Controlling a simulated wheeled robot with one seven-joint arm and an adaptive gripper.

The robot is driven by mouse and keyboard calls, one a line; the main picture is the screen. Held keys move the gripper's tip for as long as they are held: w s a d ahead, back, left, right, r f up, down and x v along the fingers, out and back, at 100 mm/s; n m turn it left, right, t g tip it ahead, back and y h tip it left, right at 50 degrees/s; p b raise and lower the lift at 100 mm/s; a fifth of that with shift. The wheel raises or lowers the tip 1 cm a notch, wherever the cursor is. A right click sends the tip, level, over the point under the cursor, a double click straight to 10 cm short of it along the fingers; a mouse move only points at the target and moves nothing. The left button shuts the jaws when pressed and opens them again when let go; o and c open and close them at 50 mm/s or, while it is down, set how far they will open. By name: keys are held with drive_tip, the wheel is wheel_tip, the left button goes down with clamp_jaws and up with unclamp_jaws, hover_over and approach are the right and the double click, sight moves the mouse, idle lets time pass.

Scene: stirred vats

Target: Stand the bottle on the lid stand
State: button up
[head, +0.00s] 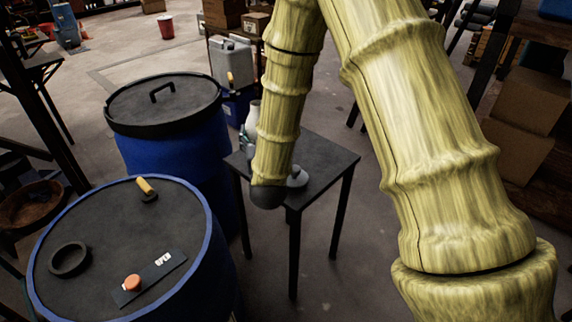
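A small dark square-topped table (325,157) on thin legs stands right of the blue vats; it may be the lid stand, but I cannot be sure. A pale, bottle-like thing (253,118) shows partly behind my arm at the table's back left; it may be the bottle. A small teal-grey thing is beside it. A grey rounded thing (298,177) lies on the tabletop just right of my arm. My arm comes down in front of the table to a dark rounded end (268,195). No fingers can be made out, so their state is unclear.
The near blue vat (208,222) has a black ring (70,259), a plate with an orange knob (132,283) and a yellow-handled item (146,187) on its top. The vat behind wears a handled black lid (165,104). Cardboard boxes (530,98) stand right. Floor right of the table is clear.

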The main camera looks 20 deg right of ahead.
drive_tip(key=w+d+f+y+b, duration=0.1)
drive_tip(key=w+d+b, duration=0.25)
drive_tip(key=d, duration=0.55)
drive_tip(key=w+d+f+n+b, duration=0.1)
drive_tip(key=w+d+b, duration=0.1)
drive_tip(key=d+b, duration=0.5)
drive_tip(key=w+d+f+y+b, duration=0.1)
drive_tip(key=w+d+b, duration=0.1)
drive_tip(key=d, duration=0.9)
wheel_tip(320, 180, down, 9)
drive_tip(key=b, duration=0.1)
drive_tip(key=shift+f, duration=0.15)
drive_tip(key=shift+f, duration=0.15)
drive_tip(key=o, duration=1.4)
drive_tip(key=s, duration=0.4)
drive_tip(key=s+a, duration=0.1)
drive_tip(key=s, duration=0.7)
drive_tip(key=shift+a+p, duration=0.35)
drive_tip(key=shift+a, duration=0.05)
